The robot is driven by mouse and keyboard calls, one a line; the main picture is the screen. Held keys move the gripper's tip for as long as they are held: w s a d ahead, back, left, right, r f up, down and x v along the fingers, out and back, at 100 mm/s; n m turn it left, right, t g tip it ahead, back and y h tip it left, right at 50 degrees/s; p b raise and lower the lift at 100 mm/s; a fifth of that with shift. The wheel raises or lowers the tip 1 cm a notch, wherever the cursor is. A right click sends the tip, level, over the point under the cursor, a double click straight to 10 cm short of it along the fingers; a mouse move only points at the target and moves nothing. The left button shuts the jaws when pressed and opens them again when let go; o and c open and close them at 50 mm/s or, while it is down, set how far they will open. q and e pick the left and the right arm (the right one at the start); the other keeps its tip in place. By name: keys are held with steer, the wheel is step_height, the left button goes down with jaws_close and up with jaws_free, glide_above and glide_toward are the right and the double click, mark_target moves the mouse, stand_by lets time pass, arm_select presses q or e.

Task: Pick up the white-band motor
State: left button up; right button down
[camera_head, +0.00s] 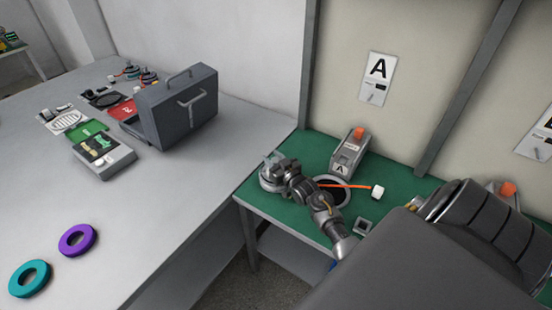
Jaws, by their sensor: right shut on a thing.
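My right arm reaches in from the lower right over the green-topped table (222,200). My right gripper (276,167) is near that table's left corner, shut on a grey round motor (268,184). The gripper hides much of the motor, and its band colour is hard to make out. An orange cable (345,185) runs right from behind my wrist to a white plug (377,192); its other end is hidden. My left gripper is not in view.
A dark round fixture (345,193) and a grey box marked A (349,153) are behind my arm. The grey table (180,215) at left holds an open case (180,108), a purple ring (78,240), a teal ring (29,278) and small motors (148,76). Its middle is clear.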

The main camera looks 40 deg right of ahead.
steer(key=shift+w+r, duration=0.1)
steer(key=shift+r, duration=0.1)
steer(key=shift+r, duration=0.1)
